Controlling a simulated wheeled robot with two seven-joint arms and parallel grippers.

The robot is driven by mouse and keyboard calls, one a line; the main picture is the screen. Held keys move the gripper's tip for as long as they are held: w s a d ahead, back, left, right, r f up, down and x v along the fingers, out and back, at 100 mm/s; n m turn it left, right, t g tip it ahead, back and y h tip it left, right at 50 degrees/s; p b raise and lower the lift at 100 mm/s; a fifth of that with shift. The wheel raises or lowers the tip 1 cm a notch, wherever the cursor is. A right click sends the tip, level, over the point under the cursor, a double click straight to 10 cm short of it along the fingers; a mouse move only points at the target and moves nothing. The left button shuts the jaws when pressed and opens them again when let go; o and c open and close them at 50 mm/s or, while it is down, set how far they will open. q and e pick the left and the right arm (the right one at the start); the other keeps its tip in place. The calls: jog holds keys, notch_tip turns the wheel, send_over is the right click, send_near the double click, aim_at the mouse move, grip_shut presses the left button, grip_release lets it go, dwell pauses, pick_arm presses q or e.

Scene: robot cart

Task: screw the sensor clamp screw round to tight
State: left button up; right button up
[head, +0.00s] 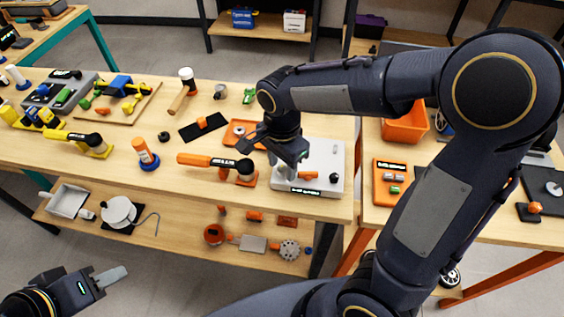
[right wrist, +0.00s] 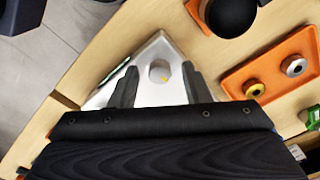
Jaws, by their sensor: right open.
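A white base plate (head: 325,160) stands at the right end of the long wooden table. In the right wrist view its corner (right wrist: 150,95) bears a short grey round screw head (right wrist: 158,70) with a small yellow mark; I take this to be the clamp screw. My right gripper (head: 272,156) is above the plate's left part and largely hides the screw in the head view. In the right wrist view the right gripper (right wrist: 158,88) is open, its fingers either side of the screw with gaps, not visibly touching it. My left gripper (head: 105,281) is low at the left, away from the table; its opening is unclear.
An orange-handled tool (head: 205,160) lies left of the plate. An orange tray (right wrist: 232,85) with small rings is close beside it. A black round object (right wrist: 232,14) is near the plate. An orange bin (head: 405,125) stands on the right table.

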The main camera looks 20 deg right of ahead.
aim_at(282, 168)
notch_tip(282, 168, up, 8)
jog(key=shift+f+p, duration=0.2)
jog(key=shift+p, duration=0.3)
jog(key=shift+r, duration=0.1)
dwell(0.4)
jog(key=shift+s+d+r, duration=0.15)
jog(key=s+d+r+n+t+y+p, duration=0.1)
jog(key=s+d+n+t+y, duration=0.1)
jog(key=s+n, duration=0.4)
jog(key=s+d+n+t+y+p, duration=0.1)
jog(key=s+n+t+p, duration=0.1)
jog(key=s+n, duration=0.3)
jog(key=shift+s+d+r+n+t+y, duration=0.4)
jog(key=shift+s+t, duration=0.4)
jog(key=shift+s, duration=1.15)
